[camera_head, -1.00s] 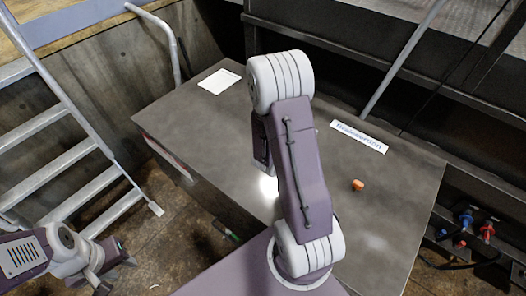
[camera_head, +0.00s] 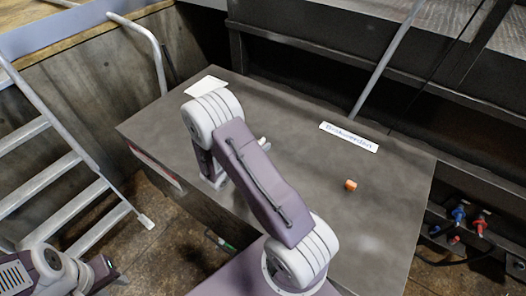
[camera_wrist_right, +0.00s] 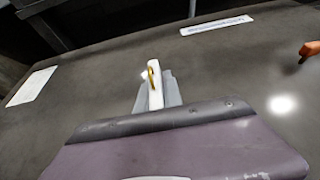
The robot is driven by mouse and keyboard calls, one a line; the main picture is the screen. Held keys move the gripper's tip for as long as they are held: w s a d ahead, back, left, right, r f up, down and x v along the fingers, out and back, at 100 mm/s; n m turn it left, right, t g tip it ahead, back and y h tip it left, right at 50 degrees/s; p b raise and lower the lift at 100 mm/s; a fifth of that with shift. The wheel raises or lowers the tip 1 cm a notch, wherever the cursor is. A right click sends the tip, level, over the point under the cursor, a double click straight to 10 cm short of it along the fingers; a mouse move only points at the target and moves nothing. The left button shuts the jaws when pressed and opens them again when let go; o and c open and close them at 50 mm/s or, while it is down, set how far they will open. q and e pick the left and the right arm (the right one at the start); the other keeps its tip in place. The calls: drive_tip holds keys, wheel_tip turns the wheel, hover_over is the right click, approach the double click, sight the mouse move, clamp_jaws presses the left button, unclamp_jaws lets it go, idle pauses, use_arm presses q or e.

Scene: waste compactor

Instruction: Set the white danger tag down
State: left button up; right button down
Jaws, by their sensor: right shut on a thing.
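In the right wrist view, my right gripper (camera_wrist_right: 156,92) is shut on the white danger tag (camera_wrist_right: 155,99), a narrow white piece with a yellow-brown mark, seen nearly edge-on. It appears over the grey metal table (camera_wrist_right: 240,65); I cannot tell whether the tag touches the surface. In the head view, my right arm reaches over the table (camera_head: 310,170) and hides most of that gripper; a small pale part (camera_head: 263,143) shows beside the arm. My left gripper (camera_head: 104,270) is at the lower left, off the table, its jaws unclear.
A white sheet (camera_head: 206,86) lies at the table's far left corner. A lettered white sign (camera_head: 349,137) lies near the back edge. A small orange object (camera_head: 350,185) sits on the right half. A ladder (camera_head: 45,165) stands left. The table's middle is clear.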

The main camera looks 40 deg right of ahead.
wheel_tip(320, 180, down, 3)
drive_tip(key=shift+r, duration=0.1)
drive_tip(key=shift+w, duration=0.1)
drive_tip(key=shift+f, duration=0.3)
drive_tip(key=c, duration=1.5)
unclamp_jaws()
